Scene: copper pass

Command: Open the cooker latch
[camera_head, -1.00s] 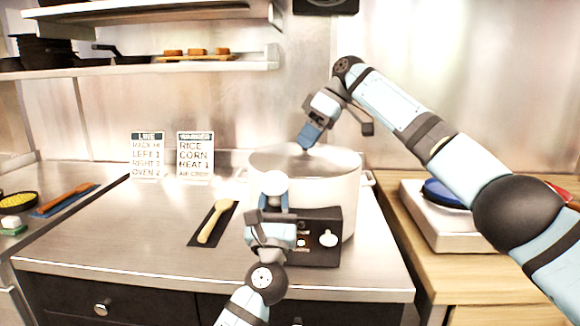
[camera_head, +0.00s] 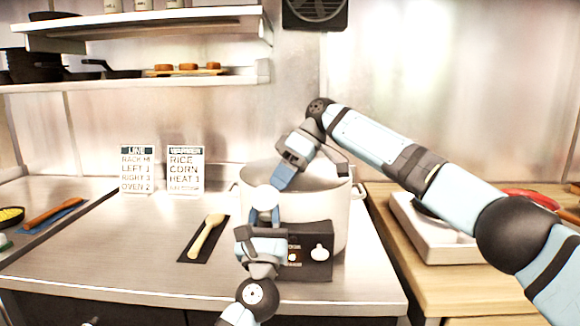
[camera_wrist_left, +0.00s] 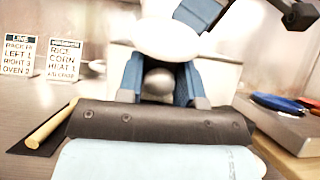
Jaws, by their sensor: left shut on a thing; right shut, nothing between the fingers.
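The cooker (camera_head: 325,230) is a large white round pot with an open top and a dark front control panel (camera_head: 318,267). A white rounded knob (camera_head: 267,198), which looks like the latch, stands at its front left; it also shows in the left wrist view (camera_wrist_left: 165,38). My left gripper (camera_head: 265,214) is shut on this knob, its blue fingers (camera_wrist_left: 160,80) just below the white top. My right gripper (camera_head: 284,180) is shut and empty, pointing down at the pot's opening behind the knob. Its fingertips overlap the opening; their exact depth is unclear.
A wooden spoon (camera_head: 206,236) on a dark mat lies left of the cooker. Two signs (camera_head: 137,169) (camera_head: 185,170) stand behind it. A white appliance (camera_head: 432,235) sits on the wooden counter (camera_head: 455,285) to the right. A shelf (camera_head: 150,80) hangs at upper left.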

